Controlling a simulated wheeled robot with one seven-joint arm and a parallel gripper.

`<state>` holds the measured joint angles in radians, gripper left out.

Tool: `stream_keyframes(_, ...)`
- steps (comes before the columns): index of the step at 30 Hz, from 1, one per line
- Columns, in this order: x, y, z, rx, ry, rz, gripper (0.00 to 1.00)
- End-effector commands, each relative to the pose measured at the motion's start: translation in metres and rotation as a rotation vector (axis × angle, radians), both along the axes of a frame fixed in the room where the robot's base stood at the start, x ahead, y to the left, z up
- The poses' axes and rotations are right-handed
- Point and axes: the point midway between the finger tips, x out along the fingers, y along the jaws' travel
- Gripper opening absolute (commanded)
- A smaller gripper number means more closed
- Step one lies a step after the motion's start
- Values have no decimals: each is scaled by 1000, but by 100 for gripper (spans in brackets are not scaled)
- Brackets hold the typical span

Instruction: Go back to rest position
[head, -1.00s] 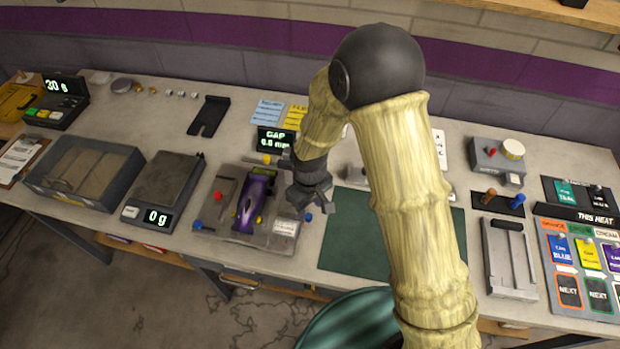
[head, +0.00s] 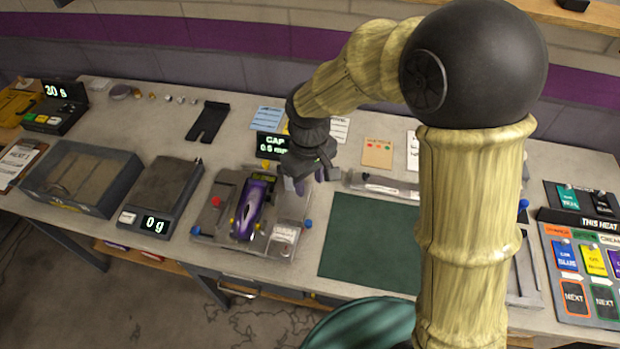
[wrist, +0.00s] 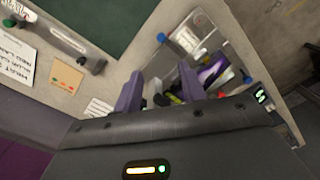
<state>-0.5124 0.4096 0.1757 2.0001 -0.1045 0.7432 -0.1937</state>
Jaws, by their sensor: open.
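My gripper (head: 309,184) hangs above the bench, just right of the purple car (head: 251,208). In the wrist view its two purple fingers (wrist: 158,96) stand apart with nothing held between them. The car sits in a grey fixture (head: 225,226) with red, yellow and blue knobs. The fixture also shows beyond the fingers in the wrist view (wrist: 185,30), with part of the car (wrist: 212,72). My arm hides part of the bench's right side.
A green mat (head: 370,240) lies right of the fixture. A scale (head: 165,195) reading 0 g and a clear-lidded box (head: 122,160) stand to the left. A display reading CAP (head: 273,146) stands behind the fixture. A card panel (head: 590,270) is at the far right.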

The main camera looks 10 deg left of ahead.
Motion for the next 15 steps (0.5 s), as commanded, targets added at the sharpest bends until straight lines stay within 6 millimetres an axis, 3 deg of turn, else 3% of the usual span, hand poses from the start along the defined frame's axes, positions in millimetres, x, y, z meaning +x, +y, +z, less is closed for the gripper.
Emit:
stream_keyframes(11,0,-1,0,0,-1,-4,41)
stream_keyframes(15,5,-26,3,8,-17,-79,41)
